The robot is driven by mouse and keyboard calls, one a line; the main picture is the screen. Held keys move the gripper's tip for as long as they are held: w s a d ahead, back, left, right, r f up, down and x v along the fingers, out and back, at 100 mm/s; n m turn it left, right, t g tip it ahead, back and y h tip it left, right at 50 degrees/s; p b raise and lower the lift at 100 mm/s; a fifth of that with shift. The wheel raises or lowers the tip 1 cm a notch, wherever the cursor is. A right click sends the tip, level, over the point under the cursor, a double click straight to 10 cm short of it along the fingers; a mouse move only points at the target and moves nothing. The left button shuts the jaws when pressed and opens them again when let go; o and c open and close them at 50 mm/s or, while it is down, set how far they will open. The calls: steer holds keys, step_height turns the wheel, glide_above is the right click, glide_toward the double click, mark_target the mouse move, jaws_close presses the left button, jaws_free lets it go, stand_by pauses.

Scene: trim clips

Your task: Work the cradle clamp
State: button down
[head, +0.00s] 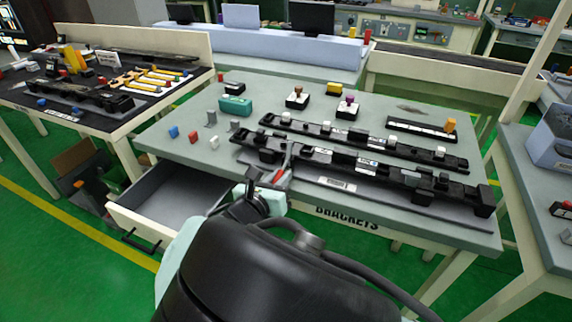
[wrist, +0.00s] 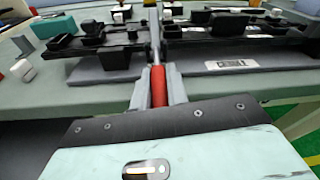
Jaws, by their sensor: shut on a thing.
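The cradle clamp's red handle (wrist: 158,88) stands between the two grey fingers of my gripper (wrist: 158,94) in the wrist view. My gripper is shut on it. A grey metal lever (wrist: 155,30) runs on from the handle toward the black cradle parts. In the head view the handle (head: 281,176) shows as a small red piece at the near edge of the cradle, beside my gripper (head: 272,188). A long black trim part (head: 370,166) lies across the cradle's grey plate (head: 330,182). The plate carries a white label (wrist: 232,64). The clamp's far end is partly hidden.
A second black bar (head: 385,147) lies behind the cradle. Small blue, red and white blocks (head: 193,136) and a teal box (head: 235,106) stand at the left of the table. An open drawer (head: 165,205) juts out at the front left.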

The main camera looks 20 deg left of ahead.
mark_target(281, 171)
step_height(281, 171, up, 2)
steer(key=g+p, duration=0.2)
steer(key=p, duration=0.1)
steer(key=shift+r+g+p, duration=0.2)
steer(key=shift+g+p, duration=0.2)
steer(key=r+g+p, duration=0.1)
steer(key=p, duration=0.1)
steer(key=g+p, duration=0.2)
steer(key=p, duration=0.1)
steer(key=shift+w+r+g, duration=0.1)
steer(key=shift+r+g, duration=0.2)
steer(key=shift+r, duration=0.05)
steer(key=g+p, duration=0.1)
steer(key=p, duration=0.1)
steer(key=r+g+p, duration=0.1)
steer(key=g+p, duration=0.1)
steer(key=shift+w+r+y, duration=0.1)
steer(key=shift+w+y, duration=0.25)
steer(key=shift+y, duration=0.05)
steer(key=shift+w+r+g+p, duration=0.15)
steer(key=shift+w+g+p, duration=0.1)
steer(key=shift+g+p, duration=1)
steer(key=c, duration=1.4)
jaws_free()
steer(key=shift+r, duration=0.1)
